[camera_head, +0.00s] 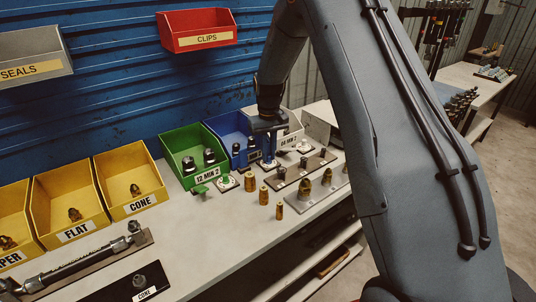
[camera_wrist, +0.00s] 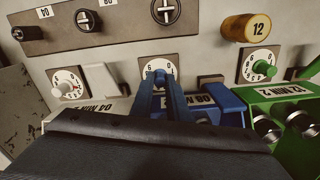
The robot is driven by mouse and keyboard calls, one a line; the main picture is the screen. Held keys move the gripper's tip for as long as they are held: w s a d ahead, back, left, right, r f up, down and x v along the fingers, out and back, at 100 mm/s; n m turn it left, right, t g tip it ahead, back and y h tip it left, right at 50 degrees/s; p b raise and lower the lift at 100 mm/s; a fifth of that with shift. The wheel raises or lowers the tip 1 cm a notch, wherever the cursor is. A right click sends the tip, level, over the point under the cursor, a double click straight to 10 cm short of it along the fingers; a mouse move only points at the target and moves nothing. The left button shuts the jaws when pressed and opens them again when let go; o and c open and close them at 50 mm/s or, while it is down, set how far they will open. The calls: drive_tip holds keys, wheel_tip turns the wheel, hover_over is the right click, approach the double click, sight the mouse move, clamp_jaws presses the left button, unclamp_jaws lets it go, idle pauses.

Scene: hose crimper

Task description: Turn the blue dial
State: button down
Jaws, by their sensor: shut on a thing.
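The blue dial (camera_wrist: 159,66) has a white numbered face on a dark square plate at the centre of the wrist view. In the head view its white plate (camera_head: 268,165) shows in front of the blue bin. My gripper (camera_wrist: 160,80) points down at the dial, with its fingers close together on the dial's small blue knob. In the head view my gripper (camera_head: 267,157) stands over the dial. The fingers hide most of the knob, and the dial's exact angle cannot be read.
A green dial (camera_wrist: 261,68) and a white dial (camera_wrist: 67,88) stand on either side. The blue bin (camera_wrist: 231,105) and green bin (camera_wrist: 285,97) are close by. Brass fittings (camera_head: 264,195) and a rail of dark pegs (camera_head: 305,170) stand close on the bench.

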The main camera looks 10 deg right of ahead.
idle(0.4)
drive_tip(key=c, duration=1.7)
unclamp_jaws()
drive_tip(key=shift+r, duration=0.1)
drive_tip(key=shift+r+b, duration=1.3)
drive_tip(key=shift+r, duration=2.55)
